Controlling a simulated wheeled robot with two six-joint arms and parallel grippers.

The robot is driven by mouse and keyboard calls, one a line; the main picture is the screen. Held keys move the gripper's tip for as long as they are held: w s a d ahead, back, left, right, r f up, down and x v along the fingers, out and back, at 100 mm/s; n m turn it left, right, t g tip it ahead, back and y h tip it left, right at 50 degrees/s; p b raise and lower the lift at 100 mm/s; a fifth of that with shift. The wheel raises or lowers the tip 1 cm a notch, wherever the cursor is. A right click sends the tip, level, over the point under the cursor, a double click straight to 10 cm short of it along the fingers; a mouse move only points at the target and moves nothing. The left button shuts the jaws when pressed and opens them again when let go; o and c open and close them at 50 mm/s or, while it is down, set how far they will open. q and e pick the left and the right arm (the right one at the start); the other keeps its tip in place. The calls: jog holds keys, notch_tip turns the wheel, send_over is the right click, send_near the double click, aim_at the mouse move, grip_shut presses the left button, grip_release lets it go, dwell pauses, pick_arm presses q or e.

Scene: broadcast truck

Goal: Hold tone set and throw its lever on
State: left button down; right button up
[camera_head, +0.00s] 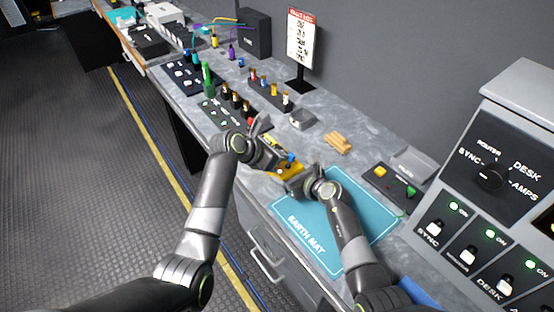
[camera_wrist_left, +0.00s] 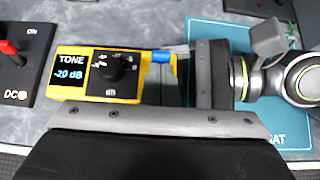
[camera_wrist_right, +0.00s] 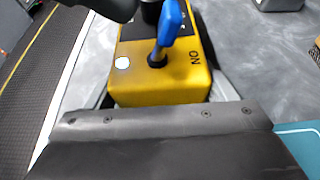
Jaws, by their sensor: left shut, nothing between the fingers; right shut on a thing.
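The tone set is a yellow box (camera_head: 285,168) near the counter's front edge. In the left wrist view its face (camera_wrist_left: 72,92) reads "TONE -20 dB" beside a black knob (camera_wrist_left: 115,67). Its blue lever (camera_wrist_left: 162,57) sits at the end towards my right gripper. In the right wrist view the lever (camera_wrist_right: 169,25) leans up the picture, with "ON" lettering beside its base; its switch position is unclear. My right gripper (camera_head: 299,182) is shut on the tone set, fingers at its sides. My left gripper (camera_head: 266,150) is shut and empty, close beside the tone set.
The teal earth mat (camera_head: 345,190) lies under my right arm. A panel with a red lever (camera_wrist_left: 10,48) is left of the tone set. A wooden block stack (camera_head: 338,142), a button box (camera_head: 390,180) and the router console (camera_head: 490,180) stand to the right.

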pick_arm(q)
jog(key=shift+r, duration=0.6)
jog(key=shift+s+a+r, duration=0.15)
jog(key=shift+s+a, duration=0.2)
jog(key=shift+a, duration=0.15)
jog(key=s+a+r, duration=0.4)
jog(key=a+r, duration=0.1)
jog(key=r, duration=0.5)
jog(key=shift+a, duration=0.3)
jog(key=shift+s, duration=0.1)
pick_arm(e)
jog(key=o, duration=1.2)
